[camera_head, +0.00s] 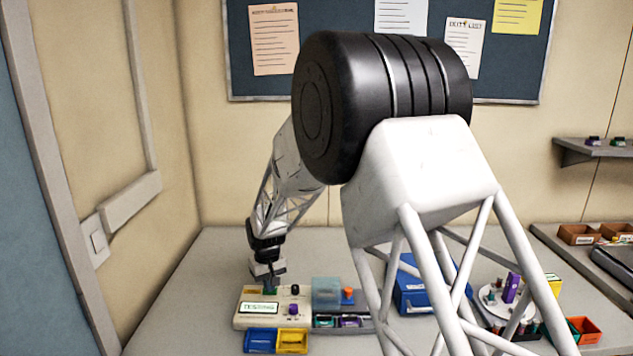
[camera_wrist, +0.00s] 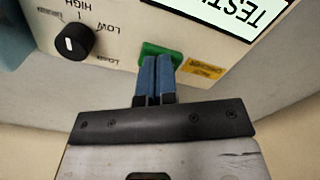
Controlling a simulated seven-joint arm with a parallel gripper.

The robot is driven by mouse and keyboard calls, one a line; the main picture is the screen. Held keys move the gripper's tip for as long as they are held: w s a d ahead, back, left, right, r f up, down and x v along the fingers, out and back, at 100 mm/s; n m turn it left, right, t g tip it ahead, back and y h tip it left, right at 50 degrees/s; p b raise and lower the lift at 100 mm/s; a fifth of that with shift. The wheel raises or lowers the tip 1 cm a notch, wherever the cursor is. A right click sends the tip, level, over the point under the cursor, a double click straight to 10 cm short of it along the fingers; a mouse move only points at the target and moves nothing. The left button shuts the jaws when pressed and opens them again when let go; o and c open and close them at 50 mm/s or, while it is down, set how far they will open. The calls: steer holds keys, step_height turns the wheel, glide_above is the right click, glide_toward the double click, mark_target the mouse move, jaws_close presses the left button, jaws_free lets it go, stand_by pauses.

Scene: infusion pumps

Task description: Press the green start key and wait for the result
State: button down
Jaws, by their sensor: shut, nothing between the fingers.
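The green start key (camera_wrist: 160,52) is on the pale panel of the test unit (camera_wrist: 122,18). My gripper (camera_wrist: 157,58) is shut and empty, and its blue fingertips are at the key, overlapping its near edge in the wrist view. I cannot tell how far the key is pressed. The display (camera_wrist: 235,12) shows dark letters on pale green. In the head view, the test unit (camera_head: 245,322) stands on the table and its display (camera_head: 260,308) reads TESTING. My gripper (camera_head: 269,285) comes down at its back edge, partly hiding the key.
Blue (camera_head: 261,341) and yellow (camera_head: 292,341) bins stand in front of the unit. A translucent box (camera_head: 326,291) and a tray with modules (camera_head: 345,322) are to its right. A blue case (camera_head: 410,290) and a round white plate (camera_head: 497,304) stand farther right, partly behind my arm.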

step_height(320, 180, up, 8)
stand_by(1.2)
steer(key=shift+f, duration=0.1)
steer(key=s+d+r+m+t, duration=0.1)
steer(key=s+d+r+m, duration=0.1)
steer(key=s+d+r, duration=0.7)
steer(key=s+d+r+m, duration=0.1)
steer(key=s+d+r, duration=0.5)
steer(key=s+d, duration=0.6)
steer(key=s+d+f+m, duration=0.1)
steer(key=s+d, duration=0.4)
steer(key=s, duration=0.7)
steer(key=s+d+m+t, duration=0.1)
steer(key=s+d, duration=0.5)
steer(key=s, duration=0.7)
steer(key=shift+d+f+m+t, duration=0.2)
steer(key=shift+f+m+t, duration=0.15)
steer(key=shift+m, duration=0.25)
